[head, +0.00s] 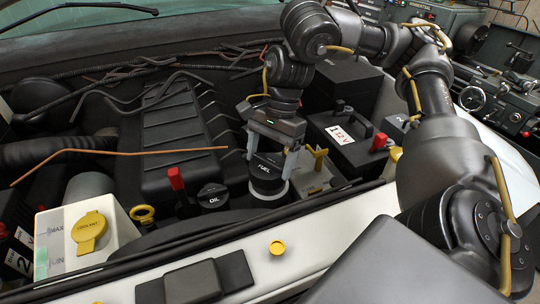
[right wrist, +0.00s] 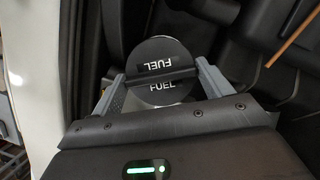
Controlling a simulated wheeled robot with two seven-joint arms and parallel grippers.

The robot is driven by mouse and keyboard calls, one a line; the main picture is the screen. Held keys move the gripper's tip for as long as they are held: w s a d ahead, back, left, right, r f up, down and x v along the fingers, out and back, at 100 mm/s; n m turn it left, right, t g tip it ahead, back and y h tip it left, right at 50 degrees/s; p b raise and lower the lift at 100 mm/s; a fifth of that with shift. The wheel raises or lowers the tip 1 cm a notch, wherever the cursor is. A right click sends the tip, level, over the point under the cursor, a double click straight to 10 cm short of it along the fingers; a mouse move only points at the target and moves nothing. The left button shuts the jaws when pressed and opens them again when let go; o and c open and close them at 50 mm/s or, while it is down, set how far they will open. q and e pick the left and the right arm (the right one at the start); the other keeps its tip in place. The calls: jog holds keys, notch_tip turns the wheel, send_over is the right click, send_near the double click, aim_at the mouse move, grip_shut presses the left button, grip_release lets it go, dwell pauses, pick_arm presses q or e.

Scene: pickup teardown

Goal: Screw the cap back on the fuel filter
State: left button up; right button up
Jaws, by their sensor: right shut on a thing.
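The black round fuel filter cap (head: 265,166), marked FUEL, sits at the top of the fuel filter (head: 267,187), whose pale ring shows below it. My right gripper (head: 268,160) comes down from above, with one grey finger on each side of the cap. In the right wrist view the cap (right wrist: 160,52) lies between the fingers of my right gripper (right wrist: 160,80), which is shut on its raised bar. The cap looks level; I cannot tell whether its thread is engaged. My left gripper is not in view.
The black OIL cap (head: 212,195) and a red-handled part (head: 176,180) stand to the left. The white coolant tank (head: 62,258) has a yellow cap (head: 89,231). A battery (head: 345,137) stands behind to the right. The pale front rail (head: 320,240) runs in front.

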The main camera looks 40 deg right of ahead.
aim_at(279, 157)
jog(key=shift+s+f, duration=0.1)
jog(key=shift+f, duration=0.5)
dwell(1.4)
jog(key=o, duration=1)
jog(key=shift+c, duration=0.2)
jog(key=p+v, duration=0.1)
jog(key=v, duration=0.9)
jog(key=shift+r, duration=0.35)
